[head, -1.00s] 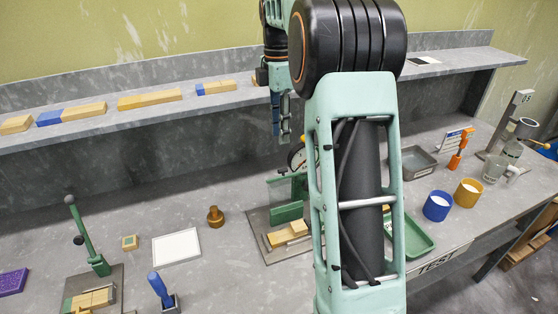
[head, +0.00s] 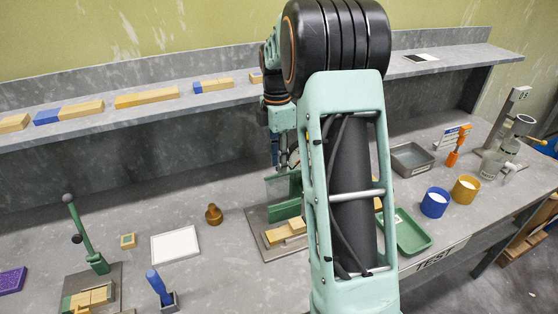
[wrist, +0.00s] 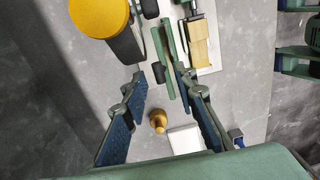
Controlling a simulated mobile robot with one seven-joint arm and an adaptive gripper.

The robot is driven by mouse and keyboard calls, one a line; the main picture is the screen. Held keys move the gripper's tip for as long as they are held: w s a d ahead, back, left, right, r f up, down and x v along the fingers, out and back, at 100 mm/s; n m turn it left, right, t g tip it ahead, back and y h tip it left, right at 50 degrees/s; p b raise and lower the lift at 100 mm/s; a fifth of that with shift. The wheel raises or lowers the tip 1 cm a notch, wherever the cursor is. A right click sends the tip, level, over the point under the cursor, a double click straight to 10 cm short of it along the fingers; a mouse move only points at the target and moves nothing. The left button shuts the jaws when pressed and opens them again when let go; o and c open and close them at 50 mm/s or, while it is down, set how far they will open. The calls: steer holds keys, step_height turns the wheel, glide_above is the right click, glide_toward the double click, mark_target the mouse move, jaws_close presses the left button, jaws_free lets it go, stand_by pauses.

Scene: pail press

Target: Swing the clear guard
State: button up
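My gripper (wrist: 162,78) is open in the wrist view, with blue-padded fingers wide apart and nothing held. In the head view it hangs above the green press fixture (head: 283,211), partly behind my own arm. In the wrist view, long narrow green parts (wrist: 168,62) of this fixture lie between and just beyond the fingertips. Wooden blocks (wrist: 199,42) lie on the fixture's metal base plate (wrist: 212,50); the blocks (head: 283,233) also show in the head view. A yellow round cap (wrist: 98,17) shows beside the left finger. I cannot clearly make out the clear guard.
A green lever tool (head: 84,235) and a blue-handled tool (head: 159,287) stand further left. A green tray (head: 412,236), blue cup (head: 434,203) and yellow cup (head: 465,189) are right.

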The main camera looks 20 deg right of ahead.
jaws_close()
steer(key=shift+s+f+b, duration=0.1)
steer(key=shift+b, duration=0.35)
